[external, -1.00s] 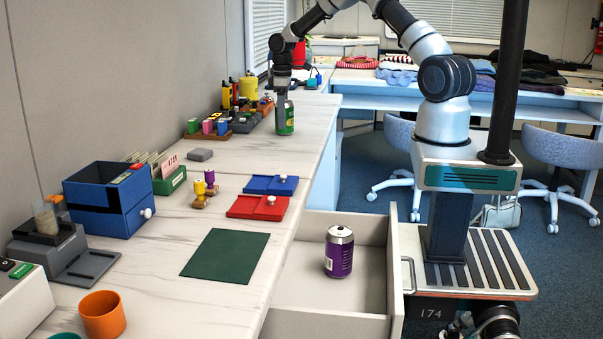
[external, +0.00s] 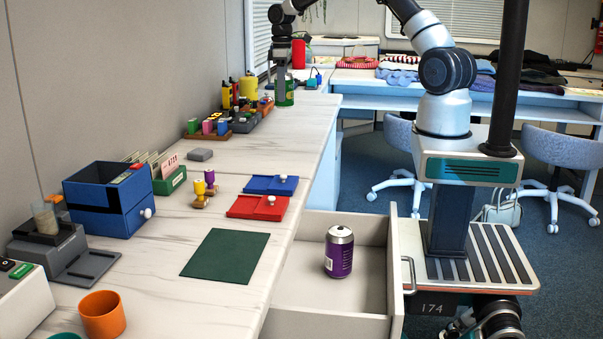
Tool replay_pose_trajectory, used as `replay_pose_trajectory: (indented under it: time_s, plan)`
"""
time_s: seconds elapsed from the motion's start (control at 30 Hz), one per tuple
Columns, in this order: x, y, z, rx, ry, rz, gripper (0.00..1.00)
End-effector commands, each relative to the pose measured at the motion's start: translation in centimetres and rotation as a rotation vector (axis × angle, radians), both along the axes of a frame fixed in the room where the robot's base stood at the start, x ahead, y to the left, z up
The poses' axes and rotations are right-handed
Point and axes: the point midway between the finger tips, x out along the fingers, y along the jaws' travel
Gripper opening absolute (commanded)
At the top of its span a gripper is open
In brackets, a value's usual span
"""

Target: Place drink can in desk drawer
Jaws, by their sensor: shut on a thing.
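A green can (external: 285,97) is held upright in my gripper (external: 283,80), above the far end of the white counter (external: 155,252). My gripper is shut on it from above, and the fingers hide part of the can. A purple drink can (external: 339,254) with a silver top stands upright inside the open desk drawer (external: 312,324), near its middle. The drawer is pulled out from under the counter, to its right.
A green mat (external: 225,256), red tray (external: 258,206) and blue tray (external: 271,185) lie on the counter near the drawer. A blue box (external: 108,202) and an orange cup (external: 102,316) stand farther left. The drawer floor beside the purple can is bare.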

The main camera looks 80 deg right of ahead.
Motion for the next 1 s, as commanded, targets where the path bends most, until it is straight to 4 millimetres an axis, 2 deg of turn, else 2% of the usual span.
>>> replay_pose_trajectory:
  time_s: [0.27, 0.53, 0.83, 0.97, 1.0]
  plan:
    - [0.0, 0.0, 1.3, -0.001, 0.0, 0.0, 0.29]
    - [0.1, 0.0, 6.0, -0.003, -0.002, 0.001, 0.29]
    - [2.6, 6.5, 6.0, 0.003, -0.003, 0.095, 0.29]
    - [4.0, 11.3, 6.1, 0.006, -0.004, 0.164, 0.29]
    - [4.4, 13.1, 6.1, 0.006, -0.005, 0.188, 0.29]
